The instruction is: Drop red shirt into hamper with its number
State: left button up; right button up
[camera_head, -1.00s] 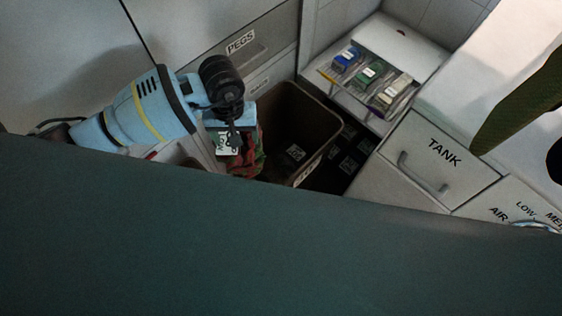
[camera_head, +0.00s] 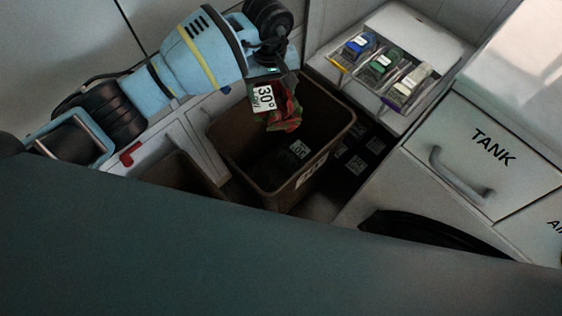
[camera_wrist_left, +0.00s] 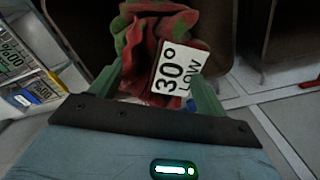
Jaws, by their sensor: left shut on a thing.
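The red shirt (camera_head: 285,112), crumpled with green patches, hangs from my left gripper (camera_head: 270,80) in the head view. A white tag (camera_head: 263,98) on it reads 30°, and in the left wrist view the tag (camera_wrist_left: 178,75) reads 30° LOW. My left gripper is shut on the shirt (camera_wrist_left: 145,35), its green fingers on either side of it. The shirt appears over the opening of a brown hamper (camera_head: 232,150), towards its back. Inside this hamper is a small white-and-black label. The writing on the hamper's front label (camera_head: 312,172) is too small to read. My right gripper is not in view.
Another brown bin (camera_head: 172,172) stands left of the hamper, partly hidden by a dark green surface (camera_head: 200,260) across the front. A tray (camera_head: 385,68) with blue, green and pale items is at the back right. A TANK drawer (camera_head: 490,150) is at right.

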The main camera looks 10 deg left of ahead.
pick_arm(q)
notch_tip(320, 180, down, 4)
jog(key=shift+f+b, duration=0.1)
jog(key=shift+b, duration=1)
jog(key=shift+f+b, duration=0.35)
jog(key=shift+f, duration=0.15)
jog(key=o, duration=1.2)
jog(key=shift+o, duration=0.2)
jog(key=shift+r+p, duration=0.35)
jog(key=shift+r, duration=3.6)
